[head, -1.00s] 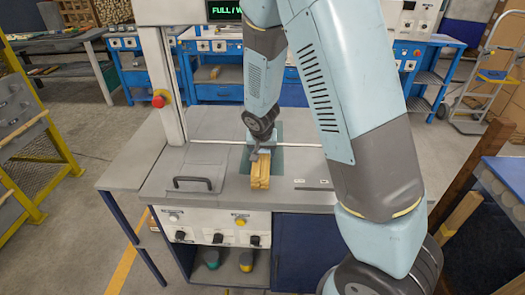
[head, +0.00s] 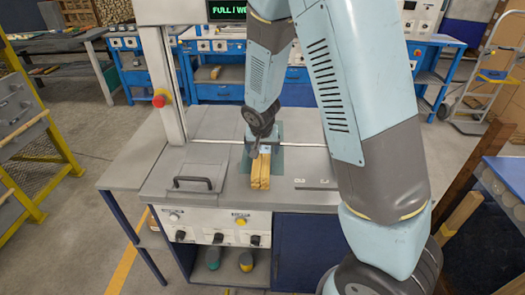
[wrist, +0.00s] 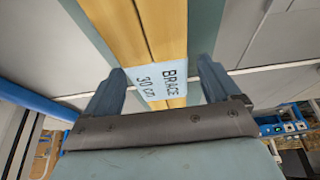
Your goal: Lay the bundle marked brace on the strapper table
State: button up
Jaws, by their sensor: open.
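The bundle marked brace (head: 260,177) is a set of yellow wooden strips with a pale label reading "BRACE 30 cm", which is clear in the wrist view (wrist: 163,84). It lies flat, lengthwise to me, on the strapper table (head: 215,160), partly over a dark green mat (head: 292,160). My gripper (head: 258,148) is open at the far part of the bundle. In the wrist view, its two fingers (wrist: 163,88) stand apart on either side of the labelled part, with a gap to the strips. The bundle's far end is hidden behind my gripper in the head view.
The table has a black handle (head: 194,182) left of the bundle and a small grey plate (head: 315,184) at right. A post with a red button (head: 159,100) stands at left. Blue workbenches (head: 215,85) stand behind.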

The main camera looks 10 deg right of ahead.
jog(key=v, duration=0.9)
jog(key=shift+s+r, duration=0.1)
jog(key=shift+r, duration=0.15)
jog(key=shift+s+r, duration=0.15)
jog(key=shift+r, duration=0.25)
jog(key=s+d+r, duration=0.4)
jog(key=d+r, duration=0.3)
jog(key=r, duration=0.1)
jog(key=s+d+r+n, duration=0.1)
jog(key=s+d+r, duration=0.2)
jog(key=s+r, duration=0.3)
jog(key=s+d+r+n+t, duration=0.1)
jog(key=s+d+r, duration=0.3)
jog(key=s, duration=0.9)
jog(key=shift+r+y, duration=0.4)
jog(key=shift+r, duration=0.55)
jog(key=shift+d, duration=0.1)
jog(key=shift+c, duration=0.5)
